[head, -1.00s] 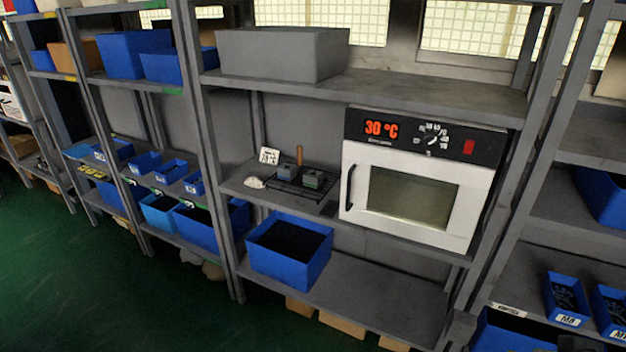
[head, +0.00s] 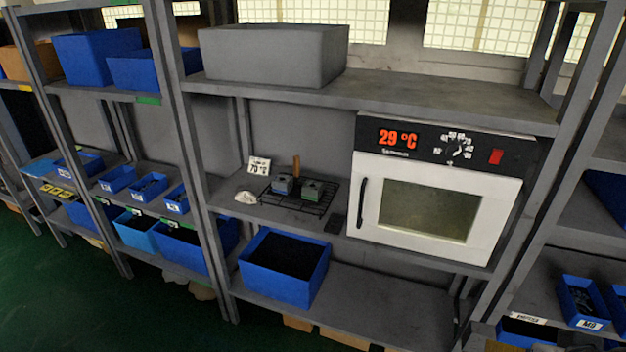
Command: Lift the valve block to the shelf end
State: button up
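Two small valve blocks sit on a dark wire rack on the middle shelf, left of the oven: a blue-grey block (head: 283,184) on the left and a greenish block (head: 312,190) on the right. A brown upright handle (head: 296,166) shows just behind them. The middle shelf (head: 228,197) ends at a grey post on its left. I cannot tell from this view which block the task means. My gripper is not in view.
A white oven (head: 434,205) reading 29 °C, door shut, fills the shelf's right part. A small sign (head: 259,165) and a whitish crumpled thing (head: 246,197) lie left of the rack. A blue bin (head: 285,266) stands below; a grey bin (head: 272,54) stands above.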

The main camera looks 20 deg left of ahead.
aim_at(312, 194)
jog(key=i+j+z, duration=0.15)
jog(key=j+z, duration=0.25)
jog(key=j, duration=1.15)
jog(key=j+z, duration=0.4)
jog(key=j, duration=1.1)
jog(key=j+z, duration=0.3)
jog(key=j, duration=0.8)
jog(key=i, duration=0.25)
